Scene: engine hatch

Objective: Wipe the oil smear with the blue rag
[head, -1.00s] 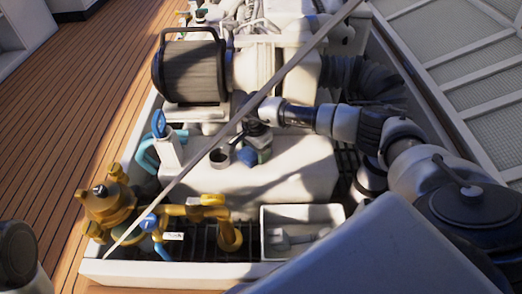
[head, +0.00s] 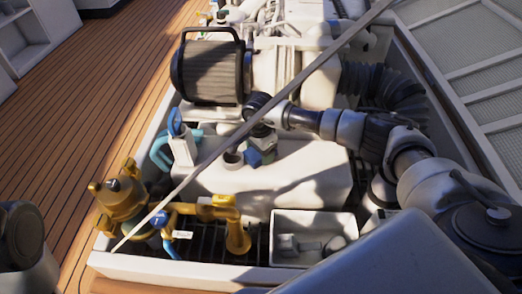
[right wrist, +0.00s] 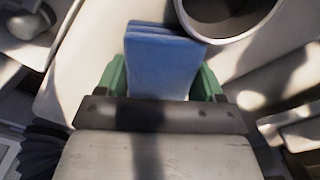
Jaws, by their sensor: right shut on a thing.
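The blue rag (head: 254,158) is a folded, block-like pad held over the pale engine block (head: 300,180). My right gripper (head: 263,148) is shut on it. In the right wrist view the blue rag (right wrist: 163,62) stands out between the green fingers of the right gripper (right wrist: 163,85). The rag is close beside a round, open filler neck (head: 233,160), which also shows in the right wrist view (right wrist: 228,25). I cannot tell whether the rag touches the block. I cannot make out the oil smear; dark patches on the block look like shadows. My left gripper is not in view.
A ribbed dark air filter (head: 212,72) stands behind. A thin grey strut (head: 300,75) crosses the view diagonally. Yellow piping (head: 232,225) with a blue-handled valve is at front left. A white tray (head: 313,222) holding small parts is at the front.

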